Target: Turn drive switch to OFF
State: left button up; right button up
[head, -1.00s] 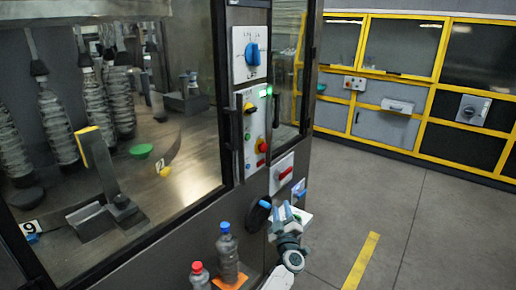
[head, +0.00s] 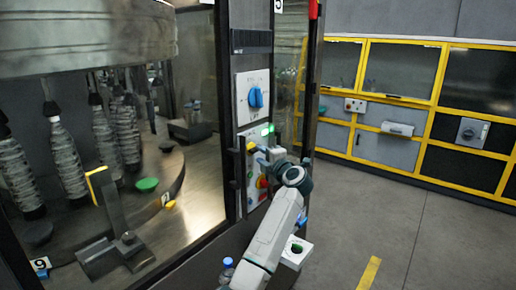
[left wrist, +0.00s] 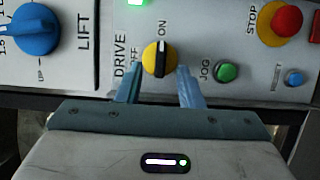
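The drive switch (left wrist: 153,57) is a yellow round knob with a black bar handle on the pale control panel. In the left wrist view its bar stands upright in the picture, in line with the ON mark; the OFF mark is to its left, partly hidden. It also shows small in the head view (head: 250,146). My left gripper (left wrist: 158,74) is open in front of the panel, one finger on each side of the knob's lower part. I cannot tell whether the fingers touch it. In the head view the left gripper (head: 264,155) is at the panel. My right gripper is not in view.
The blue LIFT dial (left wrist: 36,30) is left of the switch in the wrist view. A green JOG button (left wrist: 226,72), red STOP button (left wrist: 287,20) and blue RESET button (left wrist: 294,78) are to the right. A glazed machine frame (head: 228,110) borders the panel. Open floor (head: 420,225) lies right.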

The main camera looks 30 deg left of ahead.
aim_at(256, 151)
pick_arm(q)
jog(key=shift+p+x, duration=0.4)
jog(key=shift+x, duration=1.1)
jog(key=shift+c, duration=0.4)
